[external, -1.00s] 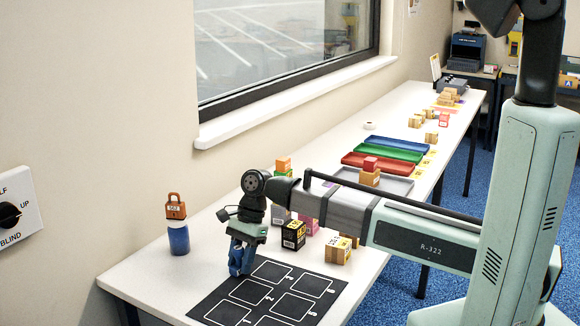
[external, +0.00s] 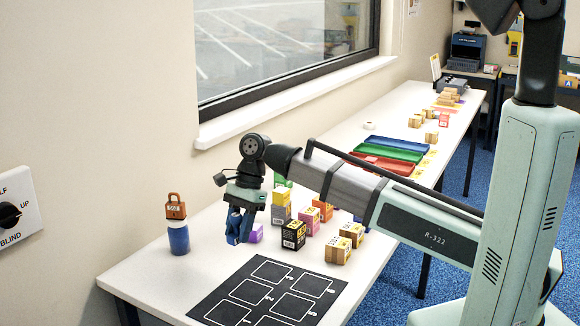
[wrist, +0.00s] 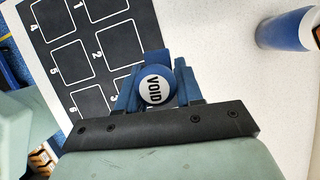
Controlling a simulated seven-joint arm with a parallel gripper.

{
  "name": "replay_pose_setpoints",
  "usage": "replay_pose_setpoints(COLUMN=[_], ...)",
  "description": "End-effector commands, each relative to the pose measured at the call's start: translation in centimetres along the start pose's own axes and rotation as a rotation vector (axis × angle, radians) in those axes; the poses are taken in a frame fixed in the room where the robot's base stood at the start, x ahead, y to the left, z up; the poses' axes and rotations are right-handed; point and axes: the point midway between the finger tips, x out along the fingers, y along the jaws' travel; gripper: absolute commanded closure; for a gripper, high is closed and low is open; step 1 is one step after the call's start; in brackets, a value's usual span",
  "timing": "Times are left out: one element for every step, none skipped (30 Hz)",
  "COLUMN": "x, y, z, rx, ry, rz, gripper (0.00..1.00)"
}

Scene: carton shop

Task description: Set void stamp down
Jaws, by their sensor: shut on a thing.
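The void stamp (wrist: 155,88) shows in the wrist view as a round blue knob with a white top reading VOID. My gripper (wrist: 156,88) is shut on it, one blue finger on each side. In the external view my gripper (external: 240,228) hangs pointing down over the white table, beyond the far left end of the black mat. The stamp cannot be told apart from the blue fingers there, and its underside is hidden. The black mat (external: 240,278) with white outlined, numbered squares lies flat; in the wrist view the mat (wrist: 105,38) lies left of the stamp.
The mat's squares look empty.

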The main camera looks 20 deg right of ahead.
Motion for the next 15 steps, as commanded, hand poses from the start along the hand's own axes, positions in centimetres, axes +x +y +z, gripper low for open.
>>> replay_pose_setpoints(x=[-0.2, -0.2, -0.2, -0.1, 0.1, 0.4, 0.7, 1.0, 1.4, 1.7, 2.0, 2.4, 2.7, 2.9, 3.3], y=[0.1, 0.1, 0.3, 0.4, 0.6, 0.8, 1.1, 1.3, 1.6, 1.8, 1.9, 2.2, 2.4, 2.5, 2.7], z=[0.4, 0.7, 1.2, 1.6, 2.1, 2.9, 3.5, 4.2, 5.2, 5.9, 6.6, 7.5, 8.3, 8.9, 9.8], rx=[-0.005, -0.008, -0.015, -0.021, -0.029, -0.041, -0.051, -0.061, -0.077, -0.088, -0.099, -0.113, -0.124, -0.135, -0.147], ry=[0.000, 0.000, 0.000, 0.000, 0.000, 0.000, 0.000, 0.000, 0.000, 0.000, 0.000, 0.001, 0.001, 0.001, 0.002], rz=[0.001, 0.003, 0.006, 0.008, 0.012, 0.017, 0.021, 0.026, 0.033, 0.038, 0.043, 0.049, 0.054, 0.059, 0.063], gripper=[0.95, 0.95, 0.95, 0.95, 0.95, 0.95, 0.95, 0.95, 0.95, 0.95, 0.95, 0.95, 0.95, 0.95, 0.95])
